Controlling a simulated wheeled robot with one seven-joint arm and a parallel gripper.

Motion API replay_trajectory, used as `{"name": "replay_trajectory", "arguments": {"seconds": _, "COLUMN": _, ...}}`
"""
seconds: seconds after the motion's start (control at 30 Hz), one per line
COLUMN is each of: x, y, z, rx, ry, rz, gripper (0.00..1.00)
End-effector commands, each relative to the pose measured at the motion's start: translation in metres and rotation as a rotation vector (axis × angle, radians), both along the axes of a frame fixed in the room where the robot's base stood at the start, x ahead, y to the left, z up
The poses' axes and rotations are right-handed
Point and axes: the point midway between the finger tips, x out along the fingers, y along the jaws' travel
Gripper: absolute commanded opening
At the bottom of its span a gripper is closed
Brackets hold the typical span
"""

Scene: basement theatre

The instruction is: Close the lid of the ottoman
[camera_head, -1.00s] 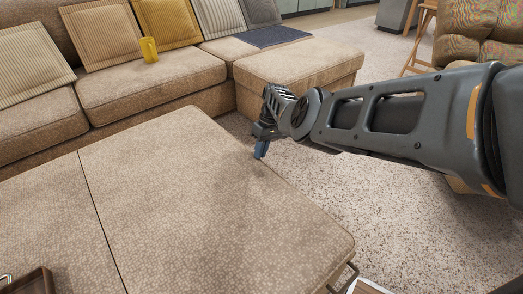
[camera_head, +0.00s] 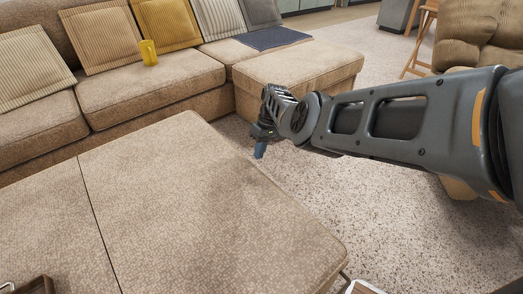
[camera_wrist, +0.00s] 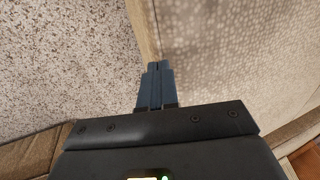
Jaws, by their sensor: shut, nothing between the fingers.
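The ottoman's beige patterned lid panel (camera_head: 200,190) fills the lower middle of the head view and looks nearly level. A dark metal bracket (camera_head: 345,277) shows under its near right corner. A seam parts it from another panel (camera_head: 40,220) on the left. My gripper (camera_head: 259,152) is shut and empty at the lid's right edge. In the wrist view the shut fingers (camera_wrist: 158,66) lie at the edge of the lid (camera_wrist: 230,45), with carpet on the other side. I cannot tell whether they touch it. The ottoman's inside is hidden.
A beige sectional sofa (camera_head: 160,92) with cushions and a yellow cup (camera_head: 148,52) stands behind the ottoman. A brown tray (camera_head: 36,285) sits at the lower left. Speckled carpet (camera_head: 390,220) is open to the right. A brown armchair (camera_head: 465,42) stands at the upper right.

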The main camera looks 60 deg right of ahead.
Motion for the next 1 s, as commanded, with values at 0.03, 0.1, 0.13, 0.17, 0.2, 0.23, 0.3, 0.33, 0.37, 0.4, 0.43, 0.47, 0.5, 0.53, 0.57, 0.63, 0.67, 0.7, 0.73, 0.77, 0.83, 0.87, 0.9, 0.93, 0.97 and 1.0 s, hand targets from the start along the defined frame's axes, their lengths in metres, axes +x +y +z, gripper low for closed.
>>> {"name": "replay_trajectory", "arguments": {"seconds": 0.03, "x": 0.000, "y": -0.002, "z": 0.016, "rx": -0.002, "ry": 0.000, "rz": 0.001, "gripper": 0.00}}
{"name": "replay_trajectory", "arguments": {"seconds": 0.1, "x": -0.002, "y": -0.010, "z": 0.031, "rx": -0.003, "ry": -0.001, "rz": -0.002, "gripper": 0.00}}
{"name": "replay_trajectory", "arguments": {"seconds": 0.13, "x": -0.003, "y": -0.012, "z": 0.038, "rx": -0.002, "ry": -0.001, "rz": -0.001, "gripper": 0.00}}
{"name": "replay_trajectory", "arguments": {"seconds": 0.17, "x": -0.004, "y": -0.015, "z": 0.043, "rx": -0.002, "ry": 0.000, "rz": 0.000, "gripper": 0.00}}
{"name": "replay_trajectory", "arguments": {"seconds": 0.2, "x": -0.004, "y": -0.019, "z": 0.051, "rx": -0.002, "ry": -0.001, "rz": -0.001, "gripper": 0.00}}
{"name": "replay_trajectory", "arguments": {"seconds": 0.23, "x": -0.005, "y": -0.021, "z": 0.057, "rx": -0.002, "ry": -0.001, "rz": -0.001, "gripper": 0.00}}
{"name": "replay_trajectory", "arguments": {"seconds": 0.3, "x": -0.007, "y": -0.027, "z": 0.069, "rx": -0.003, "ry": -0.001, "rz": -0.001, "gripper": 0.00}}
{"name": "replay_trajectory", "arguments": {"seconds": 0.33, "x": -0.007, "y": -0.029, "z": 0.073, "rx": -0.003, "ry": -0.001, "rz": -0.001, "gripper": 0.00}}
{"name": "replay_trajectory", "arguments": {"seconds": 0.37, "x": -0.008, "y": -0.031, "z": 0.078, "rx": -0.002, "ry": 0.000, "rz": 0.000, "gripper": 0.00}}
{"name": "replay_trajectory", "arguments": {"seconds": 0.4, "x": -0.009, "y": -0.033, "z": 0.082, "rx": -0.002, "ry": -0.001, "rz": -0.001, "gripper": 0.00}}
{"name": "replay_trajectory", "arguments": {"seconds": 0.43, "x": -0.009, "y": -0.034, "z": 0.086, "rx": -0.002, "ry": -0.001, "rz": -0.001, "gripper": 0.00}}
{"name": "replay_trajectory", "arguments": {"seconds": 0.47, "x": -0.009, "y": -0.036, "z": 0.088, "rx": -0.002, "ry": 0.000, "rz": 0.000, "gripper": 0.00}}
{"name": "replay_trajectory", "arguments": {"seconds": 0.5, "x": -0.010, "y": -0.037, "z": 0.092, "rx": -0.002, "ry": 0.000, "rz": 0.000, "gripper": 0.00}}
{"name": "replay_trajectory", "arguments": {"seconds": 0.53, "x": -0.010, "y": -0.038, "z": 0.094, "rx": -0.002, "ry": 0.000, "rz": 0.000, "gripper": 0.00}}
{"name": "replay_trajectory", "arguments": {"seconds": 0.57, "x": -0.010, "y": -0.039, "z": 0.095, "rx": -0.002, "ry": 0.000, "rz": 0.000, "gripper": 0.00}}
{"name": "replay_trajectory", "arguments": {"seconds": 0.63, "x": -0.010, "y": -0.040, "z": 0.098, "rx": -0.002, "ry": 0.000, "rz": 0.000, "gripper": 0.00}}
{"name": "replay_trajectory", "arguments": {"seconds": 0.67, "x": -0.010, "y": -0.040, "z": 0.098, "rx": -0.002, "ry": 0.000, "rz": 0.000, "gripper": 0.00}}
{"name": "replay_trajectory", "arguments": {"seconds": 0.7, "x": -0.010, "y": -0.040, "z": 0.099, "rx": -0.002, "ry": -0.001, "rz": 0.001, "gripper": 0.00}}
{"name": "replay_trajectory", "arguments": {"seconds": 0.73, "x": -0.011, "y": -0.041, "z": 0.099, "rx": -0.002, "ry": -0.001, "rz": 0.001, "gripper": 0.00}}
{"name": "replay_trajectory", "arguments": {"seconds": 0.77, "x": -0.011, "y": -0.041, "z": 0.099, "rx": -0.002, "ry": -0.001, "rz": 0.001, "gripper": 0.00}}
{"name": "replay_trajectory", "arguments": {"seconds": 0.83, "x": -0.011, "y": -0.040, "z": 0.099, "rx": -0.002, "ry": -0.001, "rz": 0.001, "gripper": 0.00}}
{"name": "replay_trajectory", "arguments": {"seconds": 0.87, "x": -0.011, "y": -0.041, "z": 0.099, "rx": -0.002, "ry": -0.001, "rz": 0.001, "gripper": 0.00}}
{"name": "replay_trajectory", "arguments": {"seconds": 0.9, "x": -0.011, "y": -0.041, "z": 0.099, "rx": -0.002, "ry": 0.000, "rz": 0.000, "gripper": 0.00}}
{"name": "replay_trajectory", "arguments": {"seconds": 0.93, "x": -0.010, "y": -0.041, "z": 0.101, "rx": -0.002, "ry": 0.000, "rz": 0.000, "gripper": 0.00}}
{"name": "replay_trajectory", "arguments": {"seconds": 0.97, "x": -0.010, "y": -0.041, "z": 0.104, "rx": -0.002, "ry": 0.000, "rz": 0.000, "gripper": 0.00}}
{"name": "replay_trajectory", "arguments": {"seconds": 1.0, "x": -0.010, "y": -0.041, "z": 0.109, "rx": -0.002, "ry": 0.000, "rz": 0.000, "gripper": 0.00}}
